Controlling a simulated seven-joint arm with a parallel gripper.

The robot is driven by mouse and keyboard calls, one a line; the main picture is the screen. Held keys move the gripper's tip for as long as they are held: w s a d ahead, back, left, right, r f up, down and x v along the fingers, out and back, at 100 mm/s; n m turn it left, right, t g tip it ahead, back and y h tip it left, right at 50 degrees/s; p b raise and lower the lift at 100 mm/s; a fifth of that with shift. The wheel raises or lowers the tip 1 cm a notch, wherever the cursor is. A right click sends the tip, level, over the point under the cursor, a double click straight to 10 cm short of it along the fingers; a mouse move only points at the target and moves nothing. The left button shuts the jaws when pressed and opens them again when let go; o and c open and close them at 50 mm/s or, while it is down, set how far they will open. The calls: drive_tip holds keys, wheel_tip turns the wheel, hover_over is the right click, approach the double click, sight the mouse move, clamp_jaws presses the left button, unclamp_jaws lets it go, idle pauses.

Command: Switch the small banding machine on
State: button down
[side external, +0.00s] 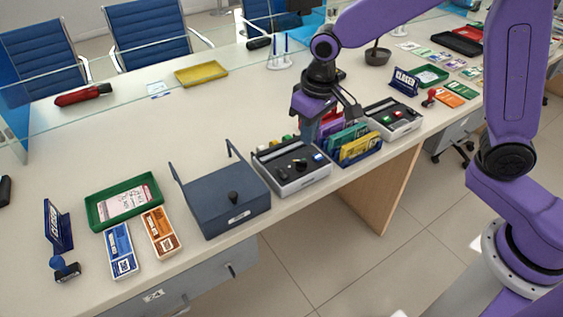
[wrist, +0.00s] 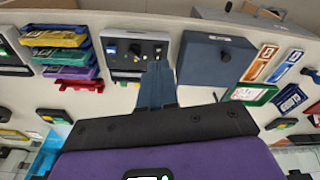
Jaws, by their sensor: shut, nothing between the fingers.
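A grey-and-black machine with knobs and small coloured buttons on its top panel (side external: 290,166) stands between a blue-grey box and a rack of coloured trays. It also shows in the wrist view (wrist: 137,48), where its panel carries a dark knob and small coloured parts. A similar machine with green and red controls (side external: 393,118) stands beyond the trays; which one is the small banding machine I cannot tell for sure. My gripper (side external: 307,138) is shut and empty, pointing down behind the nearer machine and trays. In the wrist view my fingertips (wrist: 157,66) overlap that machine's edge; contact is unclear.
The blue-grey box (side external: 222,200) with a black knob and raised arms stands left of the machine. Coloured trays (side external: 350,146) stand close on its right. A green tray (side external: 105,216) and banknote bundles lie further left.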

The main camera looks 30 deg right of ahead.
sight(281, 170)
drive_tip(key=w+f+m, duration=0.3)
drive_tip(key=w, duration=0.4)
drive_tip(key=shift+w+a, duration=0.25)
drive_tip(key=shift+w, duration=0.05)
drive_tip(key=f, duration=0.4)
drive_tip(key=w+f, duration=0.1)
drive_tip(key=f, duration=0.4)
drive_tip(key=w+f, duration=0.1)
drive_tip(key=f, duration=0.4)
drive_tip(key=shift+w, duration=0.1)
drive_tip(key=shift+w+f, duration=0.1)
drive_tip(key=shift+f, duration=0.15)
drive_tip(key=shift+s+r, duration=0.1)
drive_tip(key=shift+s, duration=0.85)
